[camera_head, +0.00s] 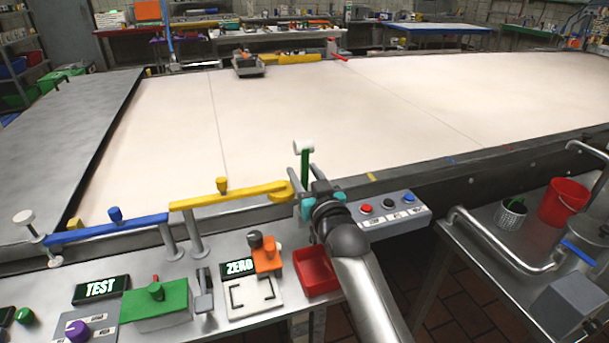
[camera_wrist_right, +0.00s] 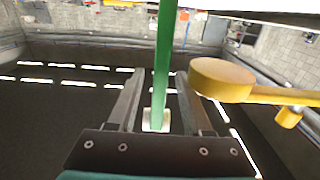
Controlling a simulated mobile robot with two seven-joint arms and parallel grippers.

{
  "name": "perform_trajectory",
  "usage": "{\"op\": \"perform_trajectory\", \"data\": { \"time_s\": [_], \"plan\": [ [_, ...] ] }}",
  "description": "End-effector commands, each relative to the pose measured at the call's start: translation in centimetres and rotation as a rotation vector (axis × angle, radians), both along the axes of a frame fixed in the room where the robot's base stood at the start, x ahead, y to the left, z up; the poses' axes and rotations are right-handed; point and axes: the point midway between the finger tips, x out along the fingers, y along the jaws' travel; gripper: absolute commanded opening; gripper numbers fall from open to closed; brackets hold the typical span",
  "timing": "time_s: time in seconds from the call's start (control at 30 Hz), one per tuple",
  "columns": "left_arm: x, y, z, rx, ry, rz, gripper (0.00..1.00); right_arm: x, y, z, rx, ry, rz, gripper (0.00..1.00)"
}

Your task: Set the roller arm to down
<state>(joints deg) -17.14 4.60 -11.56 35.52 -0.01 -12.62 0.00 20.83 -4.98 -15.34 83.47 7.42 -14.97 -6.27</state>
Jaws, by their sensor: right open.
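A green upright bar (camera_head: 305,165) with a white cylinder (camera_head: 303,146) at its top stands at the near edge of the big pale table; it looks like the roller arm. My right gripper (camera_head: 307,182) is at this bar, below the white cylinder. In the right wrist view the green bar (camera_wrist_right: 164,55) passes between the two open fingers (camera_wrist_right: 158,80), with a gap on each side. The white cylinder (camera_wrist_right: 155,120) shows low between the fingers. The bar's lower end is hidden in the head view. My left gripper is out of view.
A yellow arm (camera_head: 235,196) ends in a round disc close left of my right gripper; the disc also shows in the right wrist view (camera_wrist_right: 221,80). A blue arm (camera_head: 110,230) lies farther left. A button box (camera_head: 398,221) and red bin (camera_head: 314,270) are near my right arm.

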Motion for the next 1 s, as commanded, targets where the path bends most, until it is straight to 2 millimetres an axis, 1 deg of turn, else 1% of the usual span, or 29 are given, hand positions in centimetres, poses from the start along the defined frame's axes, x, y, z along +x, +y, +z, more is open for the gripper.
{"op": "perform_trajectory", "data": {
  "time_s": [0.23,0.67,0.7,1.0],
  "plan": [
    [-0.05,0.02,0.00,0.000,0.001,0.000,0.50,0.04,0.01,0.03,0.000,-0.001,0.000,0.50],
    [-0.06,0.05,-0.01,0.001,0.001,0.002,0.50,0.02,0.01,0.02,0.000,-0.001,0.000,0.02],
    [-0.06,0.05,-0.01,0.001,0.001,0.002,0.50,0.02,0.01,0.02,0.000,0.000,0.000,0.00],
    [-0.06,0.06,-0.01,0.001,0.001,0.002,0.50,0.01,0.00,0.01,0.000,0.000,0.000,0.00]
  ]
}}
